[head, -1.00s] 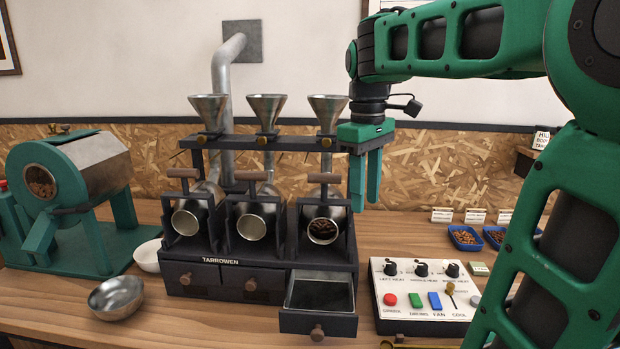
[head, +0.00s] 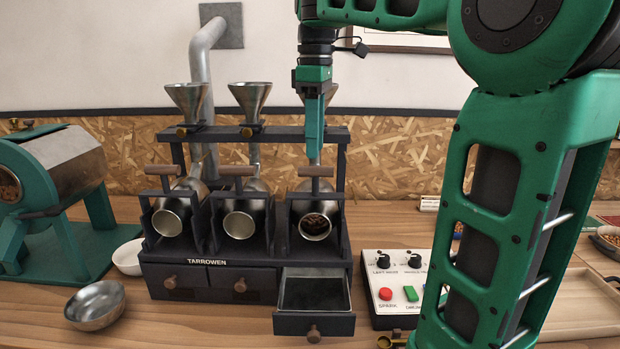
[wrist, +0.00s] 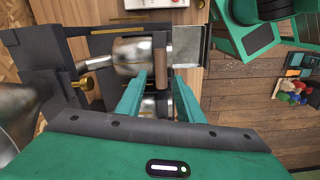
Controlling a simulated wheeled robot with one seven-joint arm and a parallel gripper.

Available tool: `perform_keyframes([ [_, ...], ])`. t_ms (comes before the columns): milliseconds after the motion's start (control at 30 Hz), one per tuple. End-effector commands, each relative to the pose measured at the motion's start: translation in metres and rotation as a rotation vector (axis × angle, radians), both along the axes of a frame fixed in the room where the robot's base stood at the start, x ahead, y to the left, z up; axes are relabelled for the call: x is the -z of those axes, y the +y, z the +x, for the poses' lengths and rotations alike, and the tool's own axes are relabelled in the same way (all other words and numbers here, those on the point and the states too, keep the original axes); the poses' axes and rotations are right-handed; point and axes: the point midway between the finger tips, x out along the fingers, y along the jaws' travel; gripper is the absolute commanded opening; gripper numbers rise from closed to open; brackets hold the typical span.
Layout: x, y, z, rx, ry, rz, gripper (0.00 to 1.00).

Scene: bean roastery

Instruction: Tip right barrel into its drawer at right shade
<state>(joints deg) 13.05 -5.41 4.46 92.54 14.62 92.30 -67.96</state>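The right barrel (head: 316,226) is a steel drum in the dark roaster rack, mouth facing front, with dark brown beans inside. Its wooden handle bar (head: 316,171) is on top. The right drawer (head: 313,325) below it is pulled out and looks empty. My gripper (head: 314,158) points down just above the handle; in the head view its fingers overlap. In the wrist view my gripper (wrist: 160,75) has its fingers apart, with the handle (wrist: 165,62) between or just beyond the tips; contact cannot be told. The barrel (wrist: 130,55) shows beside it.
Two other barrels (head: 240,221) stand to the left, above shut drawers (head: 183,282). Steel funnels (head: 250,96) top the rack. A control panel (head: 395,285) stands right, partly behind my arm. A steel bowl (head: 95,305) and the green roaster (head: 60,185) are left.

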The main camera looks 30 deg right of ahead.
Motion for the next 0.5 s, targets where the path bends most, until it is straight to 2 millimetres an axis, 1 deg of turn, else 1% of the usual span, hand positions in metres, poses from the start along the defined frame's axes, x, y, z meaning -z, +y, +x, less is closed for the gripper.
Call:
perform_keyframes([
  [500, 0.026, 0.0, -0.001, 0.0, -0.001, -0.001, 0.34],
])
